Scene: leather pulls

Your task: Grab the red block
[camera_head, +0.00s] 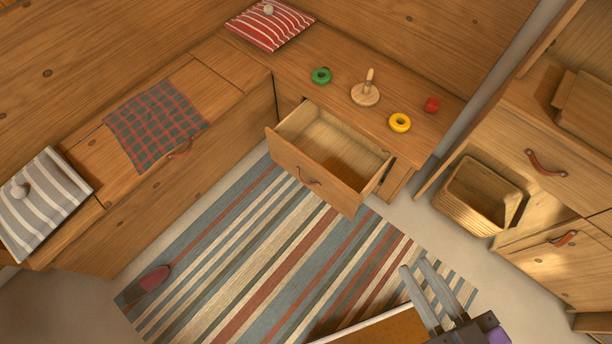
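A small red block (432,105) sits on the wooden bench top near its right end, to the right of a yellow ring (400,122). My gripper (417,268) is at the lower right of the view, over the striped rug and well apart from the block. Its two grey fingers point up and to the left, with a narrow gap between them. Nothing shows between the fingers.
An open, empty-looking drawer (293,165) juts out below the bench top. A peg stand (366,94) and a green ring (321,76) stand left of the block. A wicker basket (466,215) sits at right by the cabinet. The striped rug (270,250) has free room.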

